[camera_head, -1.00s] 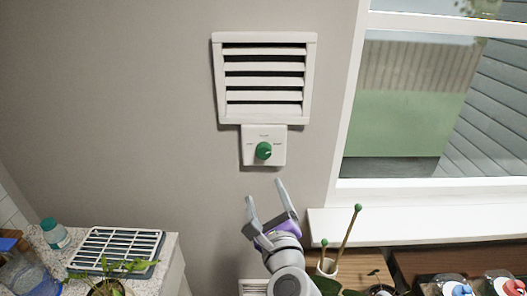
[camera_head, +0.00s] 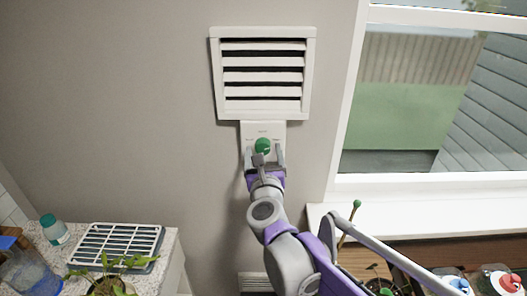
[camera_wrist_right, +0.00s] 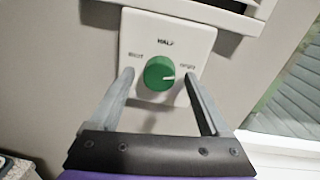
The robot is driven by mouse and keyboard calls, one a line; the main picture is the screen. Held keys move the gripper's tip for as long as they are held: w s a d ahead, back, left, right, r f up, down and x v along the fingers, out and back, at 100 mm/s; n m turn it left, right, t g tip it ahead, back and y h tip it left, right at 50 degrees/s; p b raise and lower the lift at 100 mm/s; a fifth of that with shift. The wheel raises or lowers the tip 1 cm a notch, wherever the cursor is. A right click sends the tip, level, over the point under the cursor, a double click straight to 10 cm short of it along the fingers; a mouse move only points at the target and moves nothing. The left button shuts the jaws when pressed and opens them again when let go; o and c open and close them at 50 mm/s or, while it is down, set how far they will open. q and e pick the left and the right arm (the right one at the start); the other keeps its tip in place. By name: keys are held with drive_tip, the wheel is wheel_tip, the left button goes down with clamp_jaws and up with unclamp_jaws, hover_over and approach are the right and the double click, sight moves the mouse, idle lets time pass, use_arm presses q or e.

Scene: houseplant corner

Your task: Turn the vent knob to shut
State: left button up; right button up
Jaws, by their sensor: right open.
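The green vent knob (camera_head: 263,145) sits on a white plate (camera_head: 276,128) below the white louvred vent (camera_head: 263,75). Dark gaps show between the slats. In the right wrist view, the knob (camera_wrist_right: 159,73) has a white mark at its right side, toward the blurred right label. "HALF" is above it, and another blurred label is at left. My right gripper (camera_head: 264,152) is open in front of the plate, one finger on each side of the knob. In the wrist view, gaps show between knob and fingers. My left gripper is not in view.
A window (camera_head: 430,100) with a white sill (camera_head: 420,214) is to the right. A counter at lower left holds a white rack (camera_head: 118,240), a teal-capped bottle (camera_head: 55,229) and a plant (camera_head: 112,278). The wall left of the vent is clear.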

drive_tip(key=shift+w, duration=0.15)
clamp_jaws()
idle(0.4)
